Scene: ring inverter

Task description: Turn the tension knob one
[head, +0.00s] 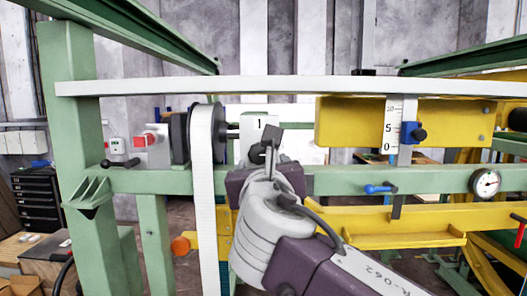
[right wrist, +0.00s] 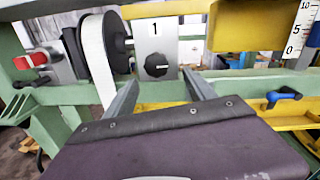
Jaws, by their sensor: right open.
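The tension knob one is a black lobed knob (right wrist: 157,66) on a pale plate marked "1" (right wrist: 155,35). In the right wrist view it sits just beyond and between my fingertips, and nothing touches it as far as I can see. In the head view the plate (head: 247,127) stands behind my right gripper (head: 270,158), which hides much of the knob. My right gripper also shows in the right wrist view (right wrist: 163,82), with its two fingers apart and nothing between them. My left gripper is not in view.
A white belt on a dark pulley (right wrist: 117,43) is close left of the plate. A green beam (head: 400,180) runs below. A blue-handled lever (head: 380,189), a yellow guard (head: 350,122), a scale (head: 389,128) and a gauge (head: 486,182) are on the right. A red-ended part (head: 142,140) is left.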

